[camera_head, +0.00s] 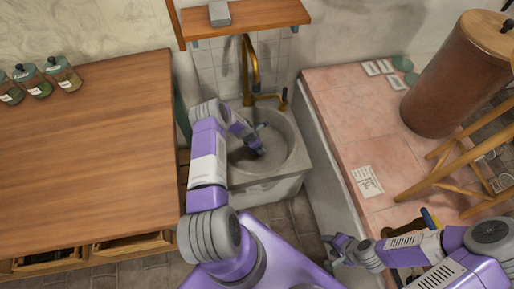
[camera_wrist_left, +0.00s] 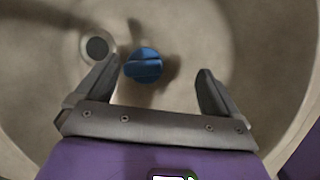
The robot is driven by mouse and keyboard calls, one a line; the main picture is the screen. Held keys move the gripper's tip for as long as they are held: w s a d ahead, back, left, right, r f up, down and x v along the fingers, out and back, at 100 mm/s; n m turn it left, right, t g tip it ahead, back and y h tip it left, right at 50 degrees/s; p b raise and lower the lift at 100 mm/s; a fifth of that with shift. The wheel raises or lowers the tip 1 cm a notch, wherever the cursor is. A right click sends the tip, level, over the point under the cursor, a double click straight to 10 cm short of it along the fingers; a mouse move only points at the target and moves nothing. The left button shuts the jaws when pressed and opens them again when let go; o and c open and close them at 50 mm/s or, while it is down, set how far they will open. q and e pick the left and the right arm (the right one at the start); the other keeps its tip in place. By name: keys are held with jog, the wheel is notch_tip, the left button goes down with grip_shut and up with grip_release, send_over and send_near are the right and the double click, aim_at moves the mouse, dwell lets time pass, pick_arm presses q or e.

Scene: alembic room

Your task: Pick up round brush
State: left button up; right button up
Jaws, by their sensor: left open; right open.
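A blue round-topped object (camera_wrist_left: 143,65), which looks like the round brush, is in the stone sink basin (camera_wrist_left: 270,60). My left gripper (camera_wrist_left: 154,80) is open, with the blue object showing between its fingertips, left of the middle; I cannot tell how far below them it is. In the head view my left gripper (camera_head: 260,150) reaches down into the round sink (camera_head: 292,165), and my arm hides part of the basin. My right gripper (camera_head: 334,249) is open and empty, low beside the pink tiled counter.
A brass tap (camera_head: 250,68) stands behind the sink, under a wooden shelf (camera_head: 270,15). A wooden table (camera_head: 90,150) with several jars is on the left. The pink counter (camera_head: 345,110) on the right holds a large brown vessel (camera_head: 440,90) and a paper (camera_head: 366,182).

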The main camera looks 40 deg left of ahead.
pick_arm(q)
jog(key=a+n, duration=0.1)
jog(key=a+f+n, duration=0.2)
jog(key=shift+s+a, duration=0.1)
jog(key=shift+s, duration=0.3)
jog(key=b+x, duration=0.4)
jog(key=x, duration=0.2)
jog(key=shift+w+f, duration=0.1)
jog(key=shift+f, duration=0.3)
jog(key=c, duration=1.2)
